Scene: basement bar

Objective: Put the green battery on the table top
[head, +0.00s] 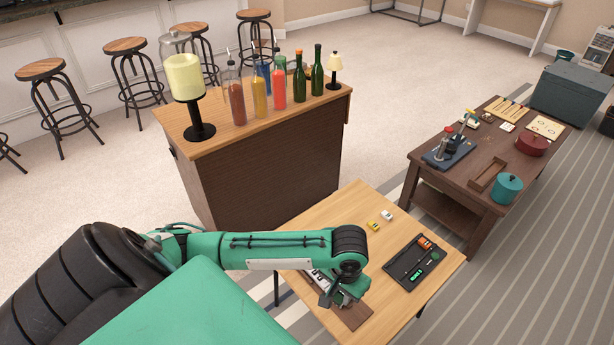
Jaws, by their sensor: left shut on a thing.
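The table top (350,203) is light wood, and small things lie on it. My left gripper (336,298) points down over its near part, above a dark brown board and a pale slotted holder (316,281). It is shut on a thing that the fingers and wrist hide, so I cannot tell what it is. I cannot make out the green battery for sure. Small green patches (415,275) show in a black tray (398,270) to the right of the gripper, beside an orange piece (425,243). My right gripper is out of view.
A yellow piece (373,226) and a white piece (387,215) lie on the table, with bare wood around them. A wooden cabinet (262,160) with bottles and lamps stands behind. A dark low table (455,185) with a teal pot (507,189) stands right.

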